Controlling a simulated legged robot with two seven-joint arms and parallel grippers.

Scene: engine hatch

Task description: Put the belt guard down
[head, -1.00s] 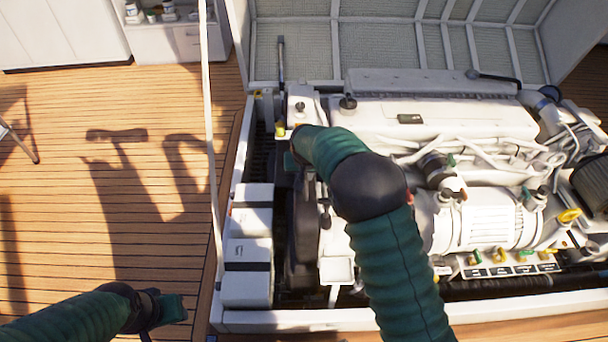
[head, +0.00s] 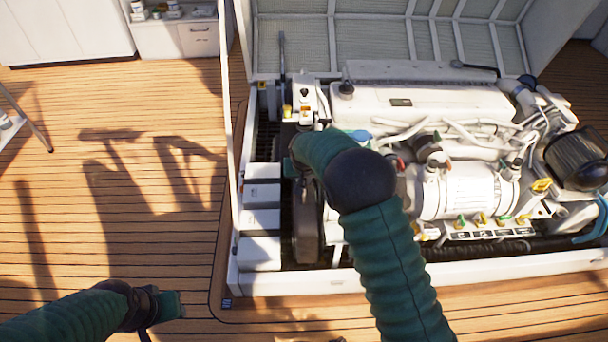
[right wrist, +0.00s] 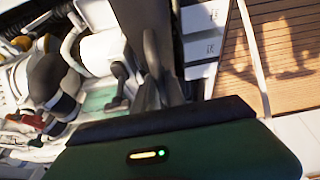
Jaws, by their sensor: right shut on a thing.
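The belt guard (head: 307,225) is a dark, upright, rounded piece at the left end of the white engine (head: 440,115). My right gripper (head: 296,160) is at its upper part, mostly hidden behind my green sleeve and dark wrist joint. In the right wrist view the grey fingers (right wrist: 158,75) are shut on the dark guard (right wrist: 140,18), which runs up out of the picture. Whether the guard touches the engine is hidden. My left gripper (head: 165,306) is low at the left over the deck, far from the guard; its finger gap is not clear.
White boxes (head: 260,222) stand in a row just left of the guard inside the hatch frame (head: 300,284). A thin white post (head: 229,110) rises at the hatch's left edge. The wooden deck (head: 110,220) to the left is clear, with shadows only.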

